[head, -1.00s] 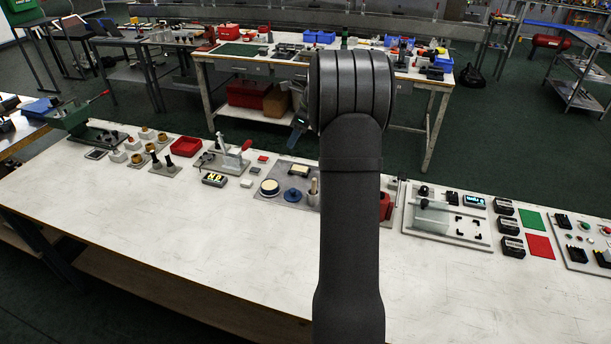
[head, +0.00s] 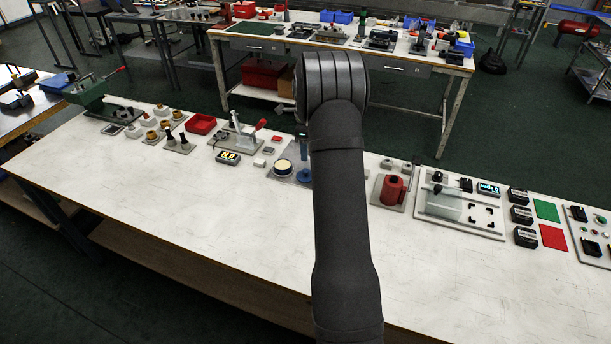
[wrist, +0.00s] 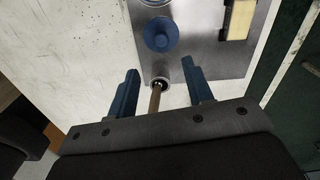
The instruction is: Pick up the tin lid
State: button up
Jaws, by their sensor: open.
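The tin lid, a blue round disc with a raised centre (wrist: 161,34), lies flat on a grey plate (wrist: 205,62) in the wrist view. In the head view the blue lid (head: 304,175) shows beside my arm, next to a cream-topped round tin (head: 283,168). My gripper (wrist: 161,70) is open and empty, its two blue fingers spread in the wrist view. The lid is ahead of the fingertips, apart from them. A small metal cup (wrist: 160,83) with a wooden stick (wrist: 155,101) shows between the fingers. My arm hides part of the plate in the head view.
A cream block (wrist: 238,18) sits on the plate near the lid. On the bench a red cylinder on a base (head: 393,190) stands right of my arm, and a clamp with a red handle (head: 243,134) stands left. The bench's front area (head: 220,220) is clear.

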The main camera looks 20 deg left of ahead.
notch_tip(320, 180, down, 9)
jog(key=shift+w+a+f, duration=0.1)
jog(key=shift+w+a, duration=0.05)
grip_shut()
dwell(0.5)
